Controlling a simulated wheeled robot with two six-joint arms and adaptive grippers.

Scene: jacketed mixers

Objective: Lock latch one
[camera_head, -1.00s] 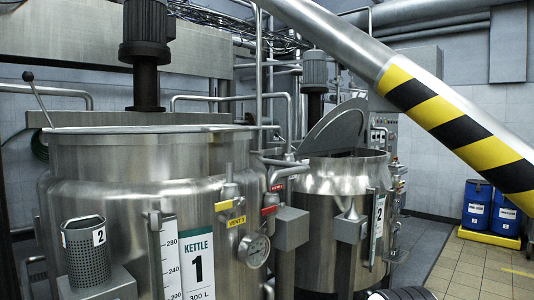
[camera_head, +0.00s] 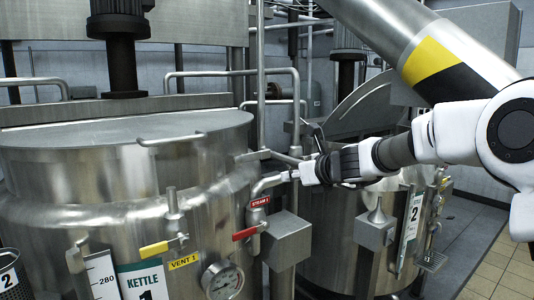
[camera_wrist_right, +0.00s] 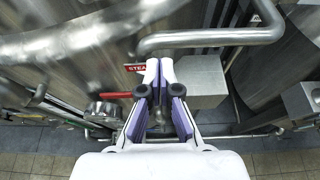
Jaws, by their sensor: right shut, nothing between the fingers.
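Kettle 1 (camera_head: 60,200) fills the left of the head view, its lid (camera_head: 95,132) down on the rim with a bar handle (camera_head: 170,139) at its front. I cannot tell for certain which part is latch one; a small upright metal fitting (camera_head: 172,203) stands on the kettle's front wall above the yellow valve handle. My right gripper (camera_head: 293,174) reaches in from the right, shut and empty, beside the steam pipe on kettle 1's right side. In the right wrist view its fingers (camera_wrist_right: 159,68) are together, near the red steam label (camera_wrist_right: 135,67). My left gripper is not in view.
A red valve handle (camera_head: 247,233), a grey box (camera_head: 287,240) and a bent pipe (camera_head: 215,75) crowd the space by the right gripper. Kettle 2 (camera_head: 330,235) stands behind it with its lid (camera_head: 372,108) raised. A striped sloping tube (camera_head: 425,50) crosses overhead.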

